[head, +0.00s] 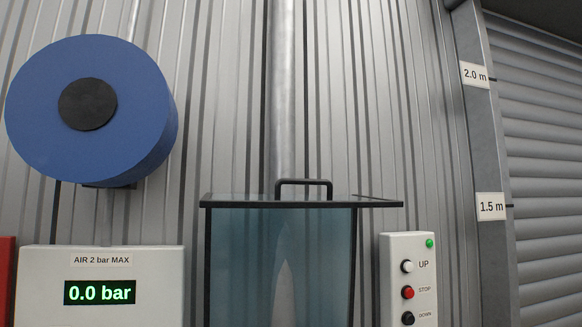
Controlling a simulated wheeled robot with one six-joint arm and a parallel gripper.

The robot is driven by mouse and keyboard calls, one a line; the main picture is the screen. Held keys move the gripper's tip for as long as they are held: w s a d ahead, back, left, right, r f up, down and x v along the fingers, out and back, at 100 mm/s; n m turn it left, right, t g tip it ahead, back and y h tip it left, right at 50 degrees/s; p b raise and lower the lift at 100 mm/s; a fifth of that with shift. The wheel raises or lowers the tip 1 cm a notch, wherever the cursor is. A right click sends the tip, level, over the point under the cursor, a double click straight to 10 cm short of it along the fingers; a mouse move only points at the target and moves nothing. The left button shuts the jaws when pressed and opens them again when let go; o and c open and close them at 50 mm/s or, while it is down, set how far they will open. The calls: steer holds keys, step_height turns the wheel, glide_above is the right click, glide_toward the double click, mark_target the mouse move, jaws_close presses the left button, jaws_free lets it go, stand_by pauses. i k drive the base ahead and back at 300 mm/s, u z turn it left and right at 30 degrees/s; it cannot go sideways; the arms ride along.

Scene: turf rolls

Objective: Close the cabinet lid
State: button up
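The cabinet (280,265) is a see-through bluish box with dark edges, standing in the lower middle of the head view. Its lower part is cut off by the bottom of the picture. A dark-framed top piece that looks like the lid (240,203) lies about level along its upper edge and reaches past the box on the right. A black bar handle (303,183) stands up on the lid. I cannot tell from this low angle whether the lid is fully shut. My gripper is not in view.
A blue reel (140,90) hangs on the ribbed wall above a pressure panel (150,262) reading 0.0 bar. A button box (392,270) is right of the cabinet. A grey pipe (283,90) rises behind it. A roller shutter (545,150) is at far right.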

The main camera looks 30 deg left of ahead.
mark_target(210, 201)
steer(key=u, duration=1.05)
